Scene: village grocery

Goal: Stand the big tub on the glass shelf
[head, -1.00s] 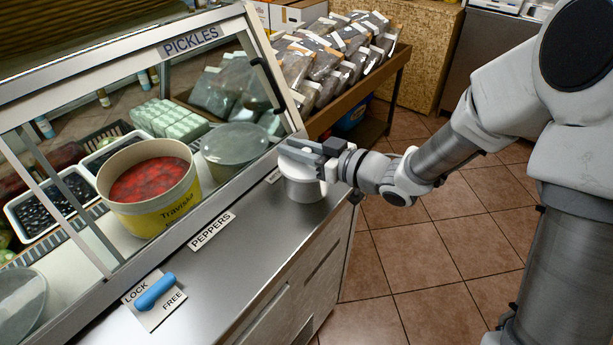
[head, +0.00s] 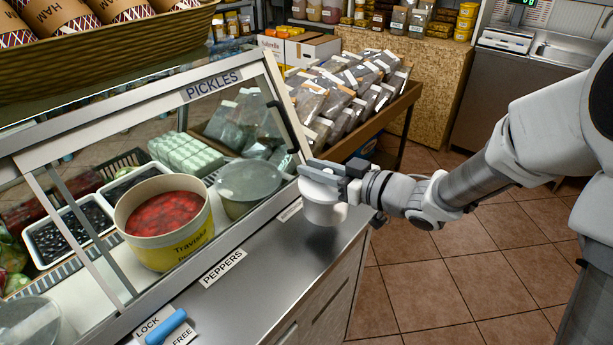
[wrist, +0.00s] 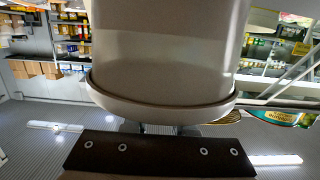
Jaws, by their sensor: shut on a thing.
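A white round tub (head: 323,207) is at the right end of the steel counter, with my gripper (head: 326,172) shut on its upper part. In the wrist view the tub (wrist: 165,60) fills the upper middle, with its rim toward the bottom of that picture. I cannot tell if its base touches the counter. A larger yellow-and-cream tub (head: 172,248) of red pickles stands open inside the glass case. A lidded translucent tub (head: 248,190) stands to its right, behind the glass.
The sloping glass case frame (head: 225,92) borders the steel counter (head: 265,262). A blue lock handle (head: 166,326) is at the counter's front left. A sloped rack (head: 385,105) of packets stands behind. Tiled floor is clear at right.

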